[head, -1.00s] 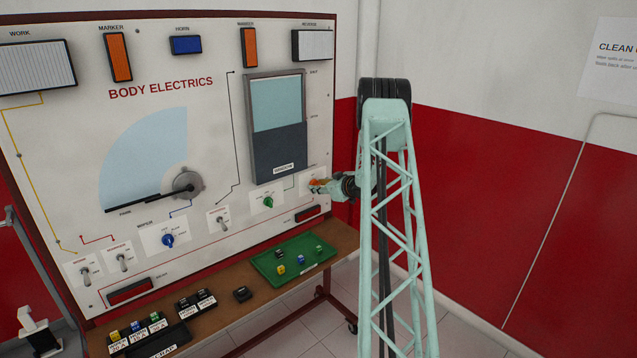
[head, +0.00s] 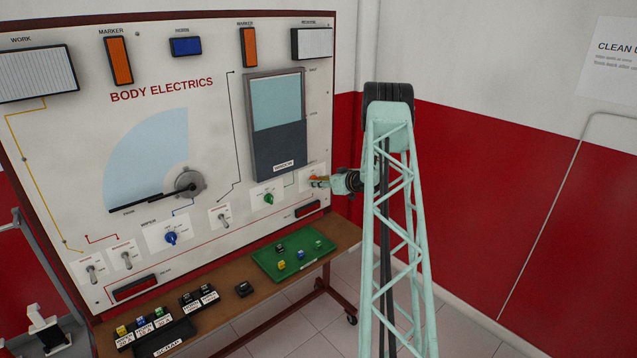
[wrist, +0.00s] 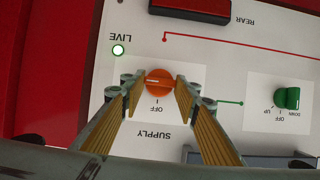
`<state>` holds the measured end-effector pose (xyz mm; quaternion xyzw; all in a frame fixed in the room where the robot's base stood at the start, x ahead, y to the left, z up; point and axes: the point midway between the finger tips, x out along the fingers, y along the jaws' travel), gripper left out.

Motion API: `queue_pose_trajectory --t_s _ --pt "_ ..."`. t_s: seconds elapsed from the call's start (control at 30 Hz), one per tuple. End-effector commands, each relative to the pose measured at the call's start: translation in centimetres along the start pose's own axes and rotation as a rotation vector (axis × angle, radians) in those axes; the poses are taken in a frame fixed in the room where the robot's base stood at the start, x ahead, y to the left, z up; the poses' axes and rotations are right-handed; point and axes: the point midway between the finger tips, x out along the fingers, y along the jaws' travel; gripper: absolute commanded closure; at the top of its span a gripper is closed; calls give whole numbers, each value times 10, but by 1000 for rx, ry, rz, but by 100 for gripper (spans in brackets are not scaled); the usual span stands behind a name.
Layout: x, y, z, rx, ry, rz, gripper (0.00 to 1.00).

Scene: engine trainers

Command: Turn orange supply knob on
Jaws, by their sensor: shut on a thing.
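The orange supply knob (wrist: 158,83) sits on a white plate marked OFF and SUPPLY, which appears upside down in the wrist view. A pale line runs roughly sideways across the knob there. My gripper (wrist: 157,88) has one finger on each side of the knob and is shut on it. In the head view my gripper (head: 323,182) is at the panel's lower right, and the orange knob (head: 313,178) is partly hidden by it.
A green knob (wrist: 287,98) is beside the supply plate; it also shows in the head view (head: 268,199). The dark red REAR piece (wrist: 190,8) is close by. A green tray (head: 262,262) with small fuses rests on the shelf below. Open floor lies right of the panel.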

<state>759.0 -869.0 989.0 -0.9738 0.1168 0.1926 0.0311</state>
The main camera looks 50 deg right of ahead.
Motion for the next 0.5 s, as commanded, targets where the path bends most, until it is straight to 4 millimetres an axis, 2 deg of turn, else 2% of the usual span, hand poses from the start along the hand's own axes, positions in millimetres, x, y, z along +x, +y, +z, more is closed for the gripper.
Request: queue_pose_trajectory --t_s 0.17,0.2,0.33,0.5 --pt "0 0 -1 0 1 1 82" --pt "0 0 -1 0 1 1 70" --pt "0 0 -1 0 1 1 58" --pt "0 0 0 0 0 1 57"
